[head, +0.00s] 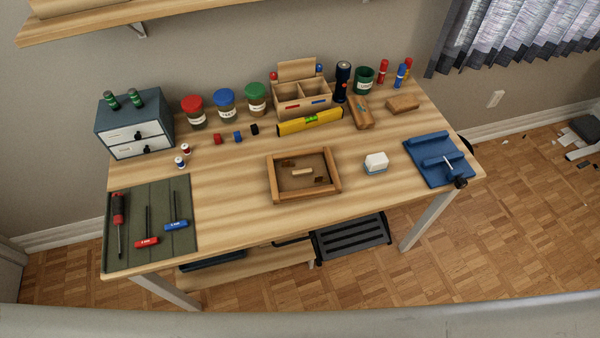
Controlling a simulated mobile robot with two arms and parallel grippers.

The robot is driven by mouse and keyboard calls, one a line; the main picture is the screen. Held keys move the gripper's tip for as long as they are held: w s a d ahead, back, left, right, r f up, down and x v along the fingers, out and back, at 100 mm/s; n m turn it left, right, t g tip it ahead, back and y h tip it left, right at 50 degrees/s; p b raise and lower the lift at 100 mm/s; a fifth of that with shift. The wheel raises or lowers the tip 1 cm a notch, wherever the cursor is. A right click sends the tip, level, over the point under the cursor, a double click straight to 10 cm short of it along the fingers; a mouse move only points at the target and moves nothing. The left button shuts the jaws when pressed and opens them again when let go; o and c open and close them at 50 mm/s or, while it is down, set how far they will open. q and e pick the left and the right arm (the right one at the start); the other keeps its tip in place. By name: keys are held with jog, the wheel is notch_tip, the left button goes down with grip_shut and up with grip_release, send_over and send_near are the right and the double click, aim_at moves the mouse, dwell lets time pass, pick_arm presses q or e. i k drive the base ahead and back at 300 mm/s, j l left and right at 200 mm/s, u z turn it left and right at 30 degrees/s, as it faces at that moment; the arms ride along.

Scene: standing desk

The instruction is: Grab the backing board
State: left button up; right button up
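A wooden frame (272,185) lies flat in the middle of the desk. A brown panel (290,183) fills the inside of the frame and looks like the backing board. A small pale wooden block (302,171) sits on the panel's middle like a handle, with small dark pieces near it. I cannot tell whether the panel is loose or fixed in the frame. Neither of my grippers is in view.
A green mat (180,238) with screwdriver and hex keys lies left. A yellow level (310,122), jars, organizer and drawer box line the back. Desk around the frame is mostly clear.

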aim_at(301, 175)
jog(key=l+u, duration=1.05)
jog(key=i+j, duration=0.05)
jog(key=j, duration=0.05)
